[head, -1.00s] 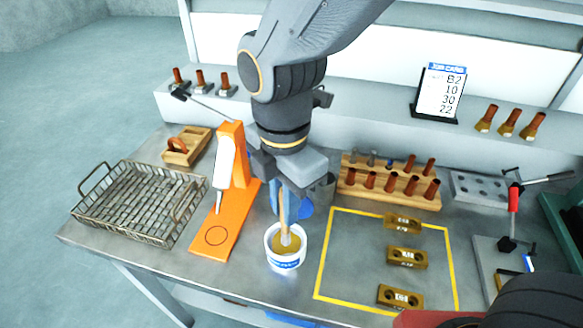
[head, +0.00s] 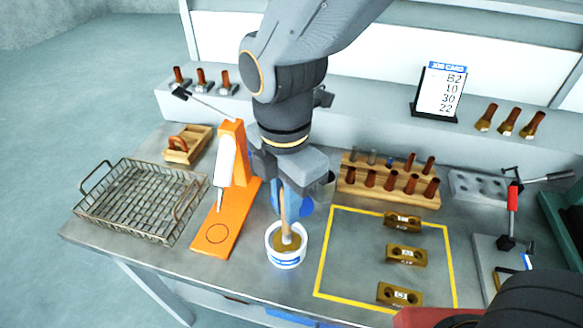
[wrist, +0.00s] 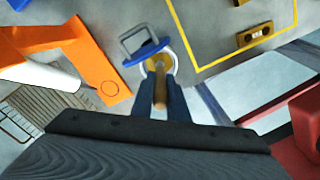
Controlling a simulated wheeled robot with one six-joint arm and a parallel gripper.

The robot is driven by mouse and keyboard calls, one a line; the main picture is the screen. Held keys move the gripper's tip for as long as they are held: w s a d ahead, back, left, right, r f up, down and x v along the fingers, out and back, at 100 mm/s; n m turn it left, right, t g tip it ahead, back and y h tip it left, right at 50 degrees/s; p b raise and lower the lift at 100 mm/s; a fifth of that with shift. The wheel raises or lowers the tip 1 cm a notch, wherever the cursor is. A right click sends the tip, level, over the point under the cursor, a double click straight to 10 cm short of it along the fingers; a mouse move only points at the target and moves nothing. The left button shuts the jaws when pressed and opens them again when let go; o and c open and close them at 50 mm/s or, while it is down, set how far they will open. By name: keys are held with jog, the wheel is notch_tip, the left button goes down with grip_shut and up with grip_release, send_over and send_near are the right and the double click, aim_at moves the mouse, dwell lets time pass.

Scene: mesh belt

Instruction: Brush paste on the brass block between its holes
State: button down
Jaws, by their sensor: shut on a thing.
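My gripper (head: 285,192) is shut on a wooden-handled brush (head: 285,215) held upright. The brush's lower end is inside a white tub (head: 285,260) of brown paste; its bristles are hidden there. In the wrist view the brush handle (wrist: 160,95) sits between my fingers above the tub. Several brass blocks, each with holes and a white label, lie in the yellow-taped area to the right of the tub: a back one (head: 403,222), a middle one (head: 406,255) and a front one (head: 399,294). The labels are too small to read surely.
A wire basket (head: 122,215) and an orange stand (head: 222,225) with a white dispenser are left of the tub. A wooden rack (head: 365,188) of copper-coloured pieces stands behind the taped square (head: 340,270). A job card (head: 441,90) reads B2, 10, 30, 22. A red-handled clamp (head: 513,215) is at right.

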jog(key=shift+r+p, duration=2.95)
jog(key=shift+r, duration=0.5)
